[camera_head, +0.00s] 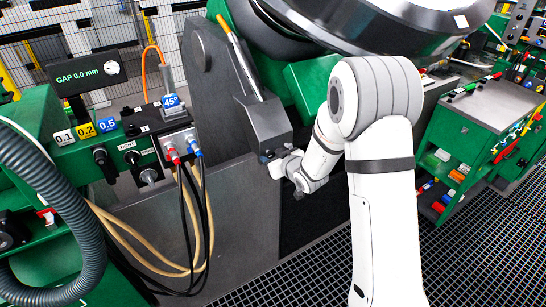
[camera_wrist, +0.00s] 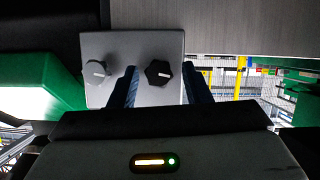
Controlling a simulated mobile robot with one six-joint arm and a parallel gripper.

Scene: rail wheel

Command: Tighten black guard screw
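In the wrist view, the black guard screw (camera_wrist: 158,73) is a dark lobed knob with a white pointer mark on a light grey plate (camera_wrist: 133,44). A grey knob (camera_wrist: 97,72) with a similar mark sits left of it. My gripper (camera_wrist: 159,84) is open, its two dark blue fingers either side of the black screw with visible gaps. I cannot tell how far the fingertips are from the plate. In the head view, my gripper (camera_head: 274,162) is at the lower end of the dark grey guard block (camera_head: 268,122); the black screw cannot be made out there.
A control panel with a "GAP 0.0 mm" display (camera_head: 89,72), hoses and cables stands at the left. A green tool cart (camera_head: 458,133) stands at the right. In the wrist view, a green part (camera_wrist: 45,85) is close on the left and a grey surface (camera_wrist: 250,27) lies upper right.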

